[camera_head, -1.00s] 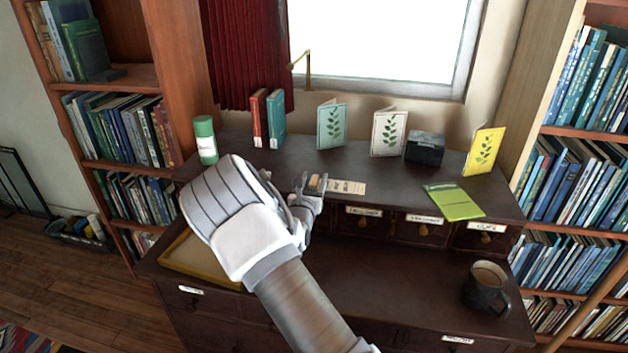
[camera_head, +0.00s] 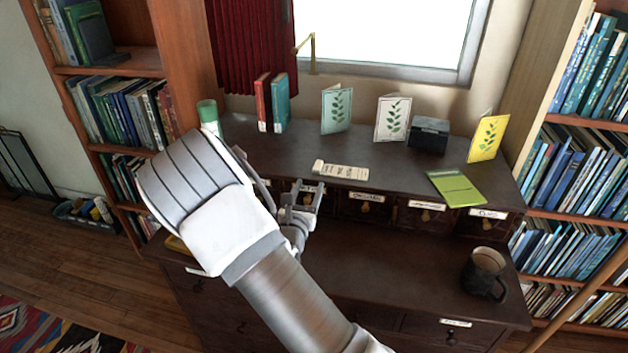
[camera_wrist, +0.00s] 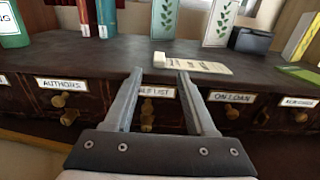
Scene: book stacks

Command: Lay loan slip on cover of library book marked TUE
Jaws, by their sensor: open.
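The loan slip appears to be the cream printed strip (camera_head: 345,172) lying flat on the upper desk top, with a small raised block at its left end. It also shows in the wrist view (camera_wrist: 203,68). My gripper (camera_head: 308,190) is open and empty, in front of the upper drawers and just short of the slip. In the wrist view its fingertips (camera_wrist: 160,72) point toward the slip's block end, apart from it. A red book (camera_head: 263,102) and a teal book (camera_head: 280,102) stand upright at the back; their small white spine labels are unreadable. I cannot make out TUE anywhere.
A green-capped container (camera_head: 209,117) stands left of the books. Folded leaf-pattern cards, teal (camera_head: 336,109), white (camera_head: 390,119) and yellow (camera_head: 488,138), stand behind. A dark box (camera_head: 429,136), a flat green folder (camera_head: 455,188) and a mug (camera_head: 485,273) are to the right. Labelled drawers (camera_head: 364,207) run below.

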